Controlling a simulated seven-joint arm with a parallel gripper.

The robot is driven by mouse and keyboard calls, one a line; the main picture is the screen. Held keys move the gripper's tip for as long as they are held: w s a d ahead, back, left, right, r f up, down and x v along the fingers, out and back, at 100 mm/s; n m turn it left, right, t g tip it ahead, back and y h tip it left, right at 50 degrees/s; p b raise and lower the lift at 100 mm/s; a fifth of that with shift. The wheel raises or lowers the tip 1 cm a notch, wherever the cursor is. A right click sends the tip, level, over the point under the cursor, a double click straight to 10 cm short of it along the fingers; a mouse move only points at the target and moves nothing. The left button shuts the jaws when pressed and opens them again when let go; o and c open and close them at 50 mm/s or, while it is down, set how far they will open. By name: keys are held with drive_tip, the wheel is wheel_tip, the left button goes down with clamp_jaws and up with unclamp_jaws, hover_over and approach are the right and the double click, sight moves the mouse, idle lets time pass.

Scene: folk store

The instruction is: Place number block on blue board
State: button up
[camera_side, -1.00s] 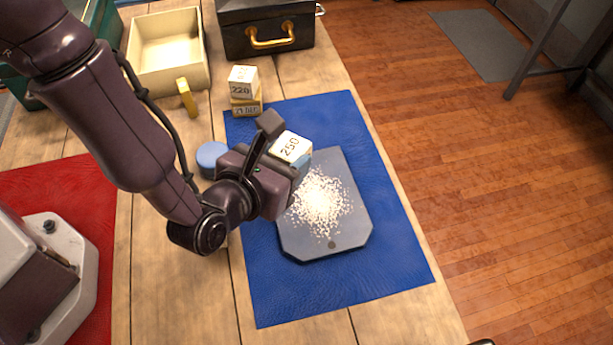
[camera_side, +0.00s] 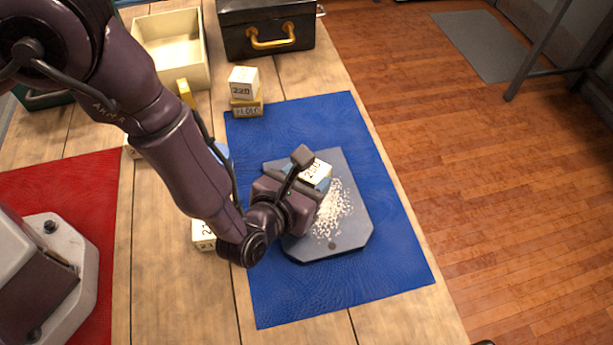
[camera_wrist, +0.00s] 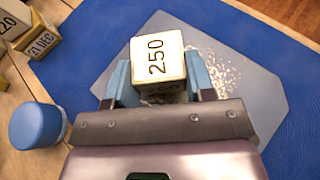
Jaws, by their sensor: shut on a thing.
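A pale number block marked 250 (camera_side: 318,174) is held between the blue-lined fingers of my gripper (camera_side: 310,182). In the wrist view the block (camera_wrist: 157,58) sits between both fingers (camera_wrist: 158,84), with its numbered face showing. My gripper is shut on it, above the grey-blue cut-corner board (camera_side: 345,238). I cannot tell whether the block touches the board. The board lies on a larger blue mat (camera_side: 320,115) and also shows in the wrist view (camera_wrist: 266,108). Pale grains (camera_side: 337,208) are scattered on it, partly hidden by my gripper.
A block marked 220 (camera_side: 243,82) rests on a yellowish date block (camera_side: 247,108) at the mat's far left corner. A blue round piece (camera_wrist: 37,126) stands left of the mat. Another numbered block (camera_side: 202,235) is partly behind my arm. A cream tray (camera_side: 165,50) and dark case (camera_side: 265,28) stand behind.

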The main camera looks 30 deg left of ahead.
drive_tip(key=o, duration=0.9)
drive_tip(key=shift+r, duration=0.1)
drive_tip(key=shift+s+r, duration=0.15)
drive_tip(key=shift+s, duration=0.1)
drive_tip(key=v, duration=1.1)
drive_tip(key=shift+s+r, duration=0.15)
drive_tip(key=shift+s, duration=0.05)
drive_tip(key=w+a+r+n+g+y, duration=0.25)
drive_tip(key=a+r+n+y, duration=0.25)
drive_tip(key=a+r+n, duration=0.5)
drive_tip(key=w+a+r+n+g+y, duration=0.2)
drive_tip(key=a+r+n+g+y, duration=0.2)
drive_tip(key=a+r+n, duration=0.5)
drive_tip(key=s+a+r+n+h, duration=0.3)
drive_tip(key=s+n, duration=0.1)
drive_tip(key=n, duration=0.1)
drive_tip(key=s+a+r+n+g+h, duration=0.1)
drive_tip(key=s+a+r+n+h, duration=0.1)
drive_tip(key=n, duration=0.4)
drive_tip(key=s+a+r+n+h, duration=0.3)
drive_tip(key=s+a+n+h, duration=0.1)
drive_tip(key=s+a+n, duration=0.1)
drive_tip(key=shift+s+r+n+g, duration=0.3)
drive_tip(key=shift+s+n, duration=0.2)
drive_tip(key=shift+s, duration=0.1)
